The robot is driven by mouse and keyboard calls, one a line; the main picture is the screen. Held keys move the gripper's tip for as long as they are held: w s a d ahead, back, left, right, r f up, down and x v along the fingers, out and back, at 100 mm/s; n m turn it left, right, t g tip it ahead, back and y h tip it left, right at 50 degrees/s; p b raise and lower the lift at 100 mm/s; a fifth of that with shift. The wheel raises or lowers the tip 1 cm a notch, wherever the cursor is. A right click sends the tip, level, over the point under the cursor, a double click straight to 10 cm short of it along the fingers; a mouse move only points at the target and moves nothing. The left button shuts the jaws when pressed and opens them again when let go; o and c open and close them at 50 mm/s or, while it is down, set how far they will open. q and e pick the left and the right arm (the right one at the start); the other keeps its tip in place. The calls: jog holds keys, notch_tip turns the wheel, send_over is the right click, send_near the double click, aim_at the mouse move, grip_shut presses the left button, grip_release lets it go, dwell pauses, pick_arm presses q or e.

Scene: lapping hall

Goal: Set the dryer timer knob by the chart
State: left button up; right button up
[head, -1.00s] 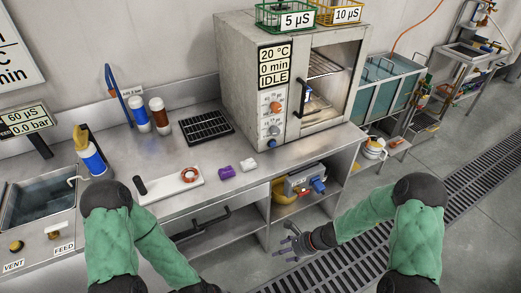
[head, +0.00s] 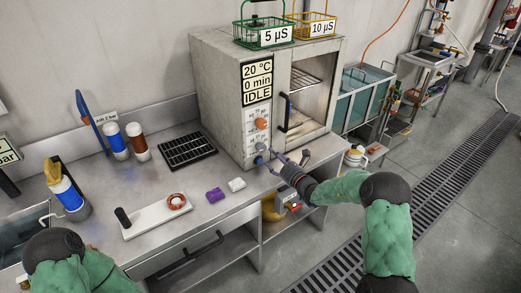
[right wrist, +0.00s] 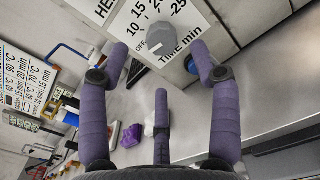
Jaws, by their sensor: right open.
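The dryer (head: 222,95) stands on the bench with its display reading 20 °C, 0 min, IDLE. Its front panel has an orange knob (head: 261,123), a grey timer knob (head: 260,147) and a blue knob (head: 258,160) below. In the right wrist view the grey timer knob (right wrist: 168,42) shows above "TIME min", its white mark toward OFF. My right gripper (head: 283,157) is open in front of the panel's lower part, its purple fingers spread apart and the knob seen between them. A chart (right wrist: 30,82) with °C and min values shows at left. My left gripper is out of view.
The dryer door handle (head: 284,112) is close to my right gripper. On the bench are a black rack (head: 187,151), a purple block (head: 215,195), a white block (head: 237,185) and a white board (head: 155,217). Baskets (head: 262,33) sit on the dryer.

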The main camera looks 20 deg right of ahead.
aim_at(264, 148)
jog(key=b+x, duration=0.2)
jog(key=x, duration=0.6)
jog(key=shift+w+a+f, duration=0.1)
jog(key=shift+w, duration=0.15)
jog(key=c, duration=1.1)
